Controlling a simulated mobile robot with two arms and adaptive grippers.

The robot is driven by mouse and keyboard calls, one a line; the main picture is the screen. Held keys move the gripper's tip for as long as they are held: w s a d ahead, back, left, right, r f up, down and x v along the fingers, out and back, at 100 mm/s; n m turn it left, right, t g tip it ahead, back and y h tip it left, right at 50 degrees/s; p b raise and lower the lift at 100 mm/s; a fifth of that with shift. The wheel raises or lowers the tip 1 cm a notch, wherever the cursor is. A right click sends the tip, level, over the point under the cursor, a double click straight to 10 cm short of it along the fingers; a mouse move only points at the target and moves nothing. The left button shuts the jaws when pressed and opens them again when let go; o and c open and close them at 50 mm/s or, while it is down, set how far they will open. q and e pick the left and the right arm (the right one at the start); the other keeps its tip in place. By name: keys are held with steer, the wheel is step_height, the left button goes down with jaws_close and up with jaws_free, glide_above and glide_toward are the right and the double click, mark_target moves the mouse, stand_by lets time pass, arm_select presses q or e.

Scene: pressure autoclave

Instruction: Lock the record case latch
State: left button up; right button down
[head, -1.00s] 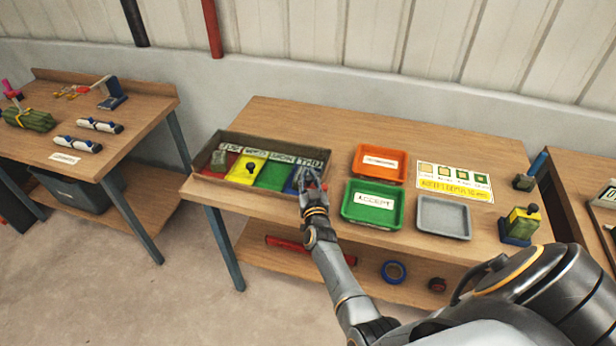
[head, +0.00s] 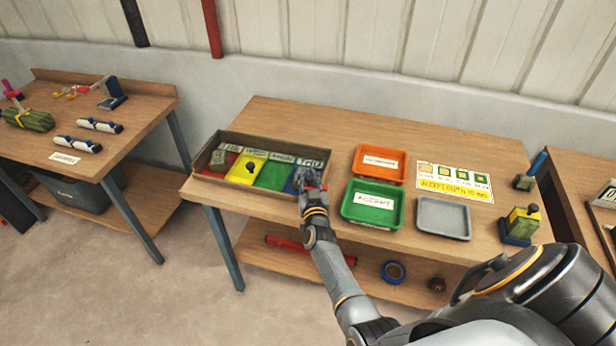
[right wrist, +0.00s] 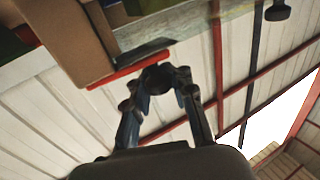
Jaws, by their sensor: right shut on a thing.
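A long brown open case (head: 235,183) with coloured compartments and day labels stands at the left of the middle bench. My right gripper (head: 312,181) is at its right end, over the blue compartment. In the right wrist view the fingers (right wrist: 158,88) close around a small dark round thing (right wrist: 157,77); I cannot tell what it is. A brown box-like wall (right wrist: 65,40) shows close by at the upper left of that view. No latch can be made out in either view. My left gripper is not in view.
An orange tray (head: 359,170), a green tray (head: 347,210) and a grey tray (head: 424,228) stand right of the case. A green-and-yellow device (head: 521,222) is at the bench's right end. The bench top (head: 300,120) behind the case is clear.

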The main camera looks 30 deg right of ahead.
steer(key=shift+d, duration=0.1)
steer(key=c, duration=1.1)
jaws_free()
steer(key=shift+s, duration=0.1)
steer(key=shift+c, duration=0.2)
steer(key=shift+s+a, duration=0.25)
steer(key=shift+s, duration=0.05)
steer(key=v, duration=0.7)
steer(key=shift+d, duration=0.15)
steer(key=shift+c, duration=0.2)
